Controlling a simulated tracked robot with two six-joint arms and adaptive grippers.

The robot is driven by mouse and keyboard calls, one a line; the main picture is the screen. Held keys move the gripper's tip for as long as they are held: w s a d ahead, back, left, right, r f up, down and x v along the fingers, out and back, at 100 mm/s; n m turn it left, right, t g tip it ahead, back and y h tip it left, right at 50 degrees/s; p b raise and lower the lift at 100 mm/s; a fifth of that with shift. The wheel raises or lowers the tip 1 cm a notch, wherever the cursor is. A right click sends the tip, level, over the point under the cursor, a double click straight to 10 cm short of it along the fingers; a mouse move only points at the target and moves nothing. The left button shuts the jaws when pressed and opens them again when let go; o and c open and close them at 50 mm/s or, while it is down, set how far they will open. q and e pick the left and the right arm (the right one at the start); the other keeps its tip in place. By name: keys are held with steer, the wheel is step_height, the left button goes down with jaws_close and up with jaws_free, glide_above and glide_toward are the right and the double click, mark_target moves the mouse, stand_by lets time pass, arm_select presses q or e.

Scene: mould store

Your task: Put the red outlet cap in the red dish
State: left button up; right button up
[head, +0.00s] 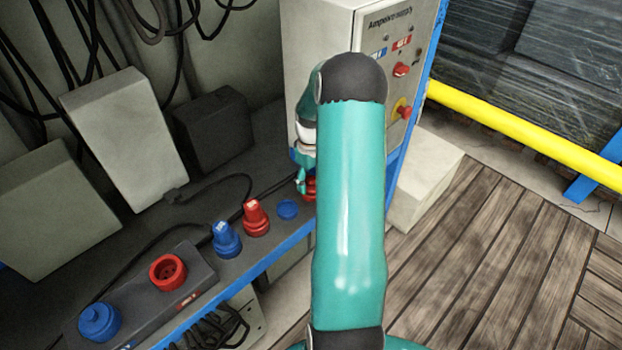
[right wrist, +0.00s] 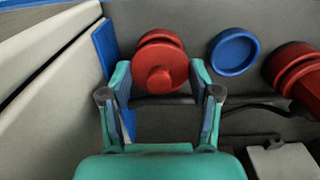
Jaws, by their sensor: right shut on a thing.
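The red outlet cap (right wrist: 160,70), round with a central knob, sits between the fingers of my right gripper (right wrist: 160,82), which is shut on it. A red rim (right wrist: 158,36) shows just behind the cap and looks like the red dish; whether cap and dish touch I cannot tell. In the head view my right gripper (head: 302,182) is at the bench's right end, beside the grey cabinet, and my arm hides most of the red there. The red outlet (head: 168,272) stands uncovered on the dark block. My left gripper is not in view.
A blue dish (head: 288,209) lies left of the gripper. A red plug (head: 256,218) and a blue plug (head: 227,240) stand further left, then a blue capped outlet (head: 99,322). The grey cabinet (head: 345,40) stands close on the gripper's right. Cables lie behind.

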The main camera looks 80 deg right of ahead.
steer(key=o, duration=1)
steer(key=shift+d+r, duration=0.1)
steer(key=shift+d, duration=0.05)
steer(key=shift+r+p, duration=2.95)
steer(key=shift+r, duration=0.85)
